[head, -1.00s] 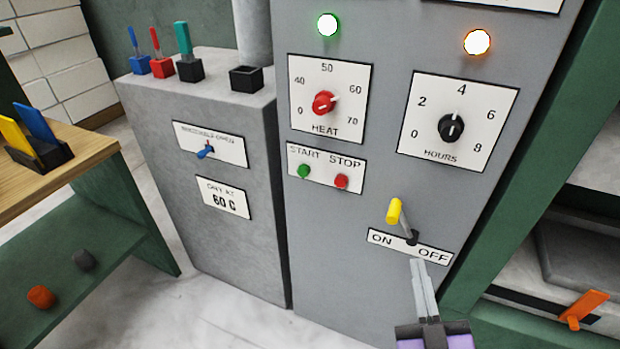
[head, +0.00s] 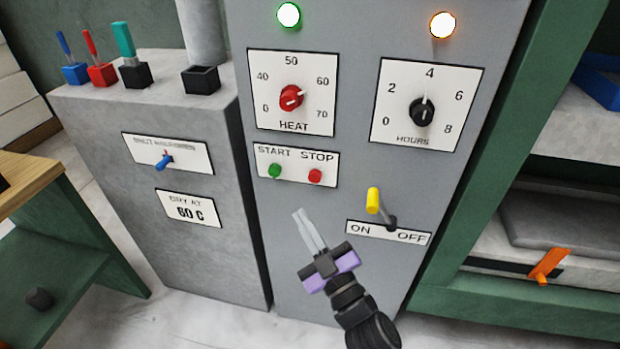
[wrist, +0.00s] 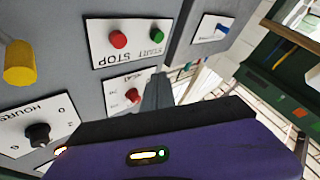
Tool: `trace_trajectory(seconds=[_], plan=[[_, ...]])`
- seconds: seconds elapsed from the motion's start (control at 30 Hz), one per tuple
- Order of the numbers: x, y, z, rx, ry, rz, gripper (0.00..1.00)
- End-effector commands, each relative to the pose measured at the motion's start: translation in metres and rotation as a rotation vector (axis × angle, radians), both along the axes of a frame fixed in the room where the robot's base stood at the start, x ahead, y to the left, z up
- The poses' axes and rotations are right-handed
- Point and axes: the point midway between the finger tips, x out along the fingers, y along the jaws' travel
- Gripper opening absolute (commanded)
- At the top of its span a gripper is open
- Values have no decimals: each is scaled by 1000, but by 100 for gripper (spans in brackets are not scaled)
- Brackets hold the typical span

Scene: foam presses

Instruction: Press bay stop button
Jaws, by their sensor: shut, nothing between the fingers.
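The red STOP button (head: 315,176) sits on a white START/STOP plate (head: 296,166) on the grey cabinet front. The green START button (head: 274,171) is just left of it. In the wrist view, seen upside down, the red button (wrist: 117,40) and green button (wrist: 157,36) both show. My gripper (head: 307,226) is shut and empty. In the head view its tips show below the STOP button, apart from it. The wrist view shows the fingers (wrist: 157,92) below the plate in the picture, not over the red button.
A yellow-tipped ON/OFF lever (head: 373,201) stands out to the right of my gripper. The red HEAT knob (head: 291,97) and black HOURS knob (head: 422,111) are above. A lower grey cabinet with a blue switch (head: 164,162) is left. An orange handle (head: 547,265) is at right.

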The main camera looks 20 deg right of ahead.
Motion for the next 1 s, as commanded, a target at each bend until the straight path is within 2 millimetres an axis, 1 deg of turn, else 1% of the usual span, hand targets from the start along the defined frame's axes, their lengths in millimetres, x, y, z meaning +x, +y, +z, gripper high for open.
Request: trace_trajectory(seconds=[0.13, 0.23, 0.7, 0.83, 1.0], plan=[[2, -2, 1, -1, -1, -1, 0], [8, -6, 1, -3, -2, -1, 0], [55, -40, 2, -1, -1, -1, 0], [64, -46, 1, -1, -1, 0, 0], [70, -51, 0, 0, 0, -1, 0]])
